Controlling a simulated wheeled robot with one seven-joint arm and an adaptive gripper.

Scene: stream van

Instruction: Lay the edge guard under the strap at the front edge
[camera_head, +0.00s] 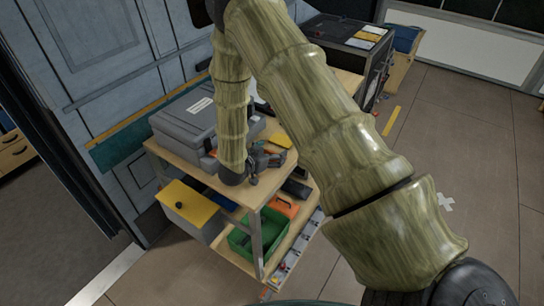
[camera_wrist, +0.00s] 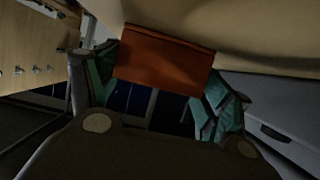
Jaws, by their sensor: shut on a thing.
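The edge guard, a flat orange-brown piece (camera_wrist: 163,62), sits between the teal-padded fingers of my gripper (camera_wrist: 160,95) in the wrist view. My gripper is shut on it, and a pale tan surface lies just beyond the piece. My arm covers part of the case and shelf. I cannot make out the strap for certain in either view, nor whether the guard touches the shelf edge.
Below the top shelf are a green bin (camera_head: 244,240), an orange item (camera_head: 285,206) and a grey box with a yellow lid (camera_head: 190,205). A dark cabinet (camera_head: 345,55) stands behind.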

